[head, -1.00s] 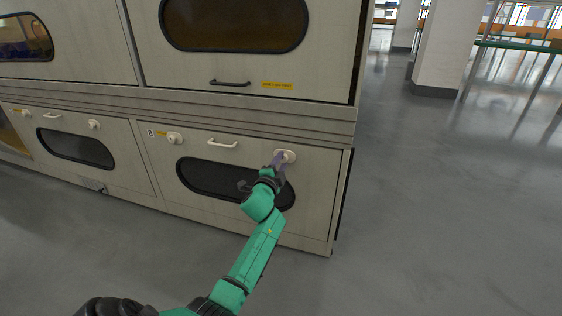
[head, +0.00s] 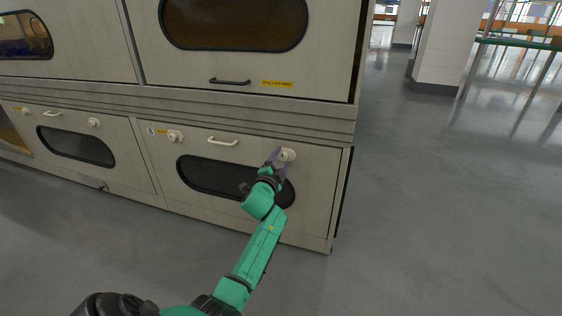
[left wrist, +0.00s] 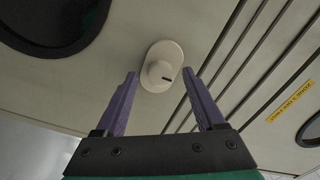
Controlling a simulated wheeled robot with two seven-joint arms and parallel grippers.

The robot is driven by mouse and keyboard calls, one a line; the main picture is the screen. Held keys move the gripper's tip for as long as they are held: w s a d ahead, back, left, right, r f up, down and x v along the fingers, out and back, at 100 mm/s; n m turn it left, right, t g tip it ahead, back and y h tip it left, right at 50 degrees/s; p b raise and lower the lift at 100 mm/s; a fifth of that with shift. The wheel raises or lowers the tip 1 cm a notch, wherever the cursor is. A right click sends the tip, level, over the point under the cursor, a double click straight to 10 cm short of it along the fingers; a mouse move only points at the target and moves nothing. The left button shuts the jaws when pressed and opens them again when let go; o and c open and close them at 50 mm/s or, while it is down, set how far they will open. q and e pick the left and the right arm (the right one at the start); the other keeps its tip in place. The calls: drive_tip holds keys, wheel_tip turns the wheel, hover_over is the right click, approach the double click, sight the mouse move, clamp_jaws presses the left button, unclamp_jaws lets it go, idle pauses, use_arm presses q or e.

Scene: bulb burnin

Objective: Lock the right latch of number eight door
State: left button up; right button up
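The number eight door (head: 240,218) is the lower right panel of the cabinet, with a small 8 label at its upper left, and it looks closed. Its right latch (head: 288,155) is a cream round knob on an oval plate; it also shows in the left wrist view (left wrist: 160,72), with a short dark mark on the knob. The left latch (head: 174,136) sits at the door's other upper corner. My left gripper (head: 277,158) is open in front of the right latch. In the left wrist view its purple fingers (left wrist: 160,82) are spread either side of the knob, seemingly not touching it. My right gripper is out of view.
A white handle (head: 222,142) sits between the two latches, above the dark oval window (head: 205,178). Another door (head: 75,165) with similar latches is at the left. The floor to the right (head: 430,200) is clear.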

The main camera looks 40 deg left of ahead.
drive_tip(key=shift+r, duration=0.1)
use_arm(q)
drive_tip(key=p+v, duration=0.4)
drive_tip(key=v, duration=1)
drive_tip(key=shift+s+p, duration=0.3)
drive_tip(key=shift+p, duration=0.05)
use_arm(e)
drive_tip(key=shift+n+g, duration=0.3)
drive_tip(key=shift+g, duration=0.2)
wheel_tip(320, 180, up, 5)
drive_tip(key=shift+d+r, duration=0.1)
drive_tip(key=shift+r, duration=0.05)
use_arm(q)
drive_tip(key=shift+d, duration=0.15)
